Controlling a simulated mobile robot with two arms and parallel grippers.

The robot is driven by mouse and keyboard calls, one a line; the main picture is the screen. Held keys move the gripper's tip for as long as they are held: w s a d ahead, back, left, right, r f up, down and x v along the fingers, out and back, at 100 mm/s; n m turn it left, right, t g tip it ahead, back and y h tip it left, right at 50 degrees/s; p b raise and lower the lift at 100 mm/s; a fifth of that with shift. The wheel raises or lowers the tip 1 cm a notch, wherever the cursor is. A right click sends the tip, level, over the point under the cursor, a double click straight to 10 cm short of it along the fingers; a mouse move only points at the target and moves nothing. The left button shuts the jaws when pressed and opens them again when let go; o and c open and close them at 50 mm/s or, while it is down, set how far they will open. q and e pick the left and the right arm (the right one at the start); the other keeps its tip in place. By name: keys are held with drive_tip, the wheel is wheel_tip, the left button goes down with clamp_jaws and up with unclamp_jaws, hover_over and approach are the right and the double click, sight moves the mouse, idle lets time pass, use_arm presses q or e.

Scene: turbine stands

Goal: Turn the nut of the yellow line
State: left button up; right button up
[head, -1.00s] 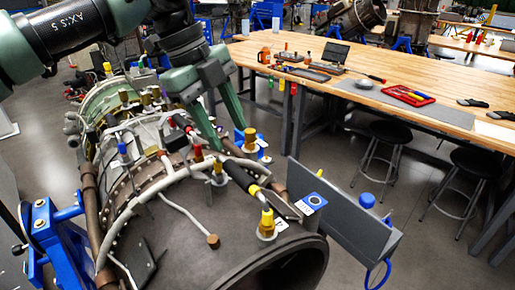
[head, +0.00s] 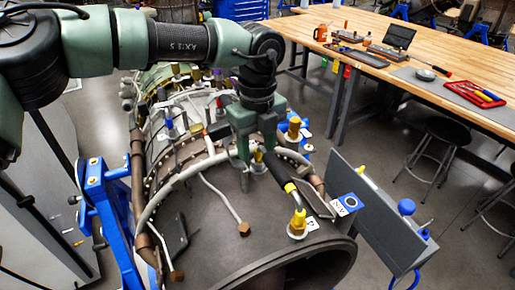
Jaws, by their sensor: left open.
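The yellow line is a black hose with a yellow band, ending in a yellow nut (head: 298,219) on a pale round base, on top of the dark engine casing (head: 225,248). My left gripper (head: 258,155) points down and is open, above and behind that nut, near the hose's far end. A small yellowish fitting (head: 258,161) shows between its fingers; I cannot tell whether they touch it. The fingers partly hide the hose's far end. My right gripper is not in view.
A grey panel (head: 365,215) with a blue knob stands to the right of the casing. A blue stand (head: 105,205) holds the left side. Several pipes and fittings crowd the casing. A wooden workbench (head: 440,65) with tools and stools are at the right.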

use_arm(q)
drive_tip(key=shift+s+a, duration=0.1)
drive_tip(key=shift+s, duration=0.05)
clamp_jaws()
drive_tip(key=shift+f+m+b, duration=0.15)
drive_tip(key=shift+m+b, duration=0.65)
drive_tip(key=shift+b, duration=0.25)
drive_tip(key=shift+m+b, duration=0.7)
drive_tip(key=m+b, duration=0.1)
drive_tip(key=m, duration=0.2)
drive_tip(key=shift+d+b, duration=0.2)
drive_tip(key=shift+b, duration=0.15)
drive_tip(key=shift+r+m+b, duration=0.2)
drive_tip(key=shift+m+b, duration=0.15)
drive_tip(key=shift+m, duration=0.45)
unclamp_jaws()
